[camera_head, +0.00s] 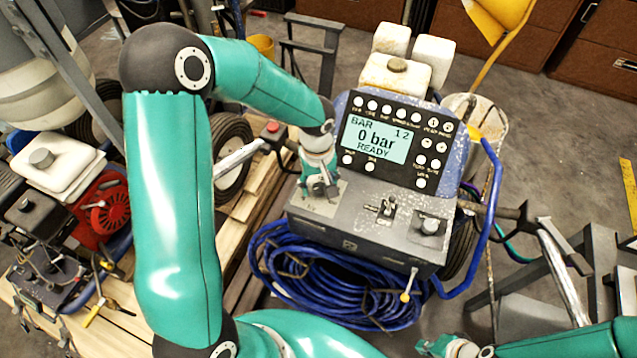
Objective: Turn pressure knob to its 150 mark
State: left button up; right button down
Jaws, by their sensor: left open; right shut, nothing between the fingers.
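The line striper's control box (350,232) stands at the centre, with a lit display (375,138) reading "BAR 12, 0 bar, READY". My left gripper (322,190) is open, pointing down over a light plate (318,205) on the panel's left. It hides whatever control is there, and contact cannot be told. Scale marks are too small to read. My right gripper (432,347) is shut and empty at the bottom edge, partly cut off.
A coiled blue hose (320,285) hangs below the box, and a blue tubular handle (492,210) rises on its right. A yellow-tipped lever (407,290) sticks out in front. Wooden planks with red and black machinery (108,205) lie to the left. Open floor shows behind on the right.

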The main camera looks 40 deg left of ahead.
pick_arm(q)
jog(key=shift+f, duration=0.4)
jog(key=shift+c, duration=0.2)
grip_shut()
